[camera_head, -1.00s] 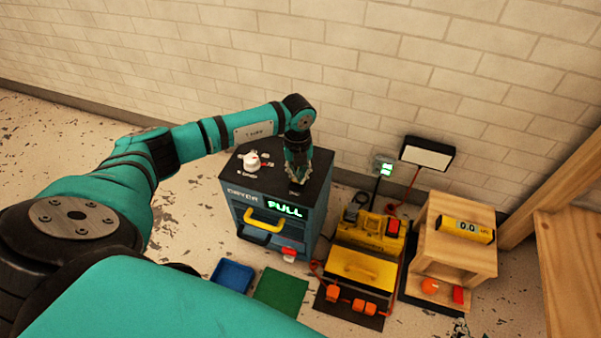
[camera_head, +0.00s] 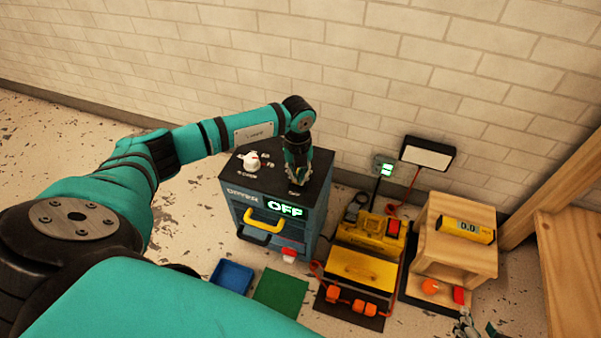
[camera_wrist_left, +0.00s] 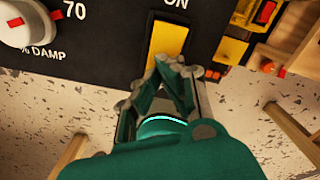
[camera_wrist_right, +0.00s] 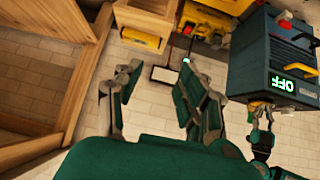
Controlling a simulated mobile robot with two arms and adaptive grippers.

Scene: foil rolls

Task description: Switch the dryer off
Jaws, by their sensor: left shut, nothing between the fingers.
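The dryer (camera_head: 232,205) is a dark blue box with a black top against the wall. Its green display (camera_head: 284,209) reads OFF; it also reads OFF, upside down, in the right wrist view (camera_wrist_right: 290,83). My left gripper (camera_head: 296,180) is shut and empty, pointing down at the dryer's top. In the left wrist view its fingertips (camera_wrist_left: 170,68) are at the lower end of a yellow rocker switch (camera_wrist_left: 168,40) marked ON; touching or just above, I cannot tell. The gripper hides the switch in the head view. My right gripper (camera_wrist_right: 158,92) is open and empty, away from the dryer.
A white dial (camera_head: 252,160) is on the dryer's top, with a yellow handle (camera_head: 264,222) on its front. A blue tray (camera_head: 232,276) and green mat (camera_head: 281,293) lie before it. A yellow machine (camera_head: 368,240) and wooden stand (camera_head: 455,235) are to the right.

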